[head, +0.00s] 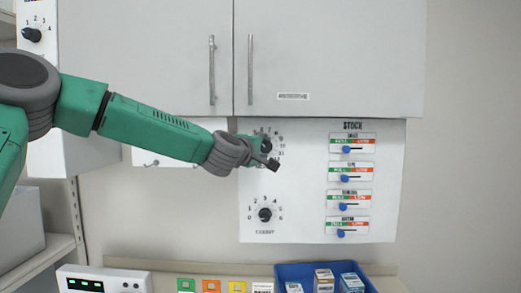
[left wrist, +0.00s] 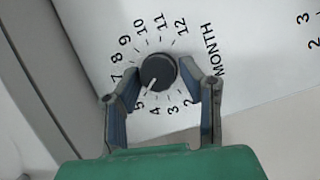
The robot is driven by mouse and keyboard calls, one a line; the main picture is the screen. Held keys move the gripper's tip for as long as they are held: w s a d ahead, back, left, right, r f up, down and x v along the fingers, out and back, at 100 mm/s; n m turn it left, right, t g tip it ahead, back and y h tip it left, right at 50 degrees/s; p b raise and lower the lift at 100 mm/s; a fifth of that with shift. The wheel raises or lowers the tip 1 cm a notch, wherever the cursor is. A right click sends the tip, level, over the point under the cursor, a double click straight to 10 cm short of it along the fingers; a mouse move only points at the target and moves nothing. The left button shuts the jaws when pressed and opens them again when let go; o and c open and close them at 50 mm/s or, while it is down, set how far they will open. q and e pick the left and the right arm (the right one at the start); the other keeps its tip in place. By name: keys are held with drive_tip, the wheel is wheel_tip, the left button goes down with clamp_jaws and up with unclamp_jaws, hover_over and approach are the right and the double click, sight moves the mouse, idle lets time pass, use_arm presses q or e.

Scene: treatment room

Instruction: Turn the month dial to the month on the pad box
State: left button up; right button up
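The month dial (left wrist: 157,72) is a round dark knob on a white panel, ringed by numbers and the word MONTH. Its white mark points at about 5. My left gripper (left wrist: 160,68) has one finger on each side of the knob, with the tips very close to its rim; I cannot tell whether both touch. In the head view the dial (head: 266,146) is partly covered by my left gripper (head: 262,150). Small boxes (head: 323,278) stand in a blue tray (head: 283,271) at the bottom; I cannot tell which is the pad box or read a month. My right gripper is out of view.
A second dial (head: 265,214) is below the month dial. STOCK sliders with blue knobs (head: 345,149) are to the right. Grey cabinet doors (head: 330,50) hang above. A white device with green lights (head: 105,280) and coloured cards (head: 211,286) are below.

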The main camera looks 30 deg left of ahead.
use_arm(q)
drive_tip(key=shift+o, duration=1)
drive_tip(key=shift+d+f, duration=0.2)
drive_tip(key=shift+f, duration=0.05)
drive_tip(key=shift+w+d+r, duration=0.1)
drive_tip(key=shift+d+r, duration=0.05)
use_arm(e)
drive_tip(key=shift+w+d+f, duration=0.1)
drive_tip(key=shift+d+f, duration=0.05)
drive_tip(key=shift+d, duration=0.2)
use_arm(q)
drive_tip(key=shift+s, duration=0.2)
drive_tip(key=s+d, duration=0.2)
drive_tip(key=s, duration=0.9)
drive_tip(key=shift+r, duration=0.35)
drive_tip(key=shift+s+a, duration=0.1)
drive_tip(key=shift+a, duration=0.1)
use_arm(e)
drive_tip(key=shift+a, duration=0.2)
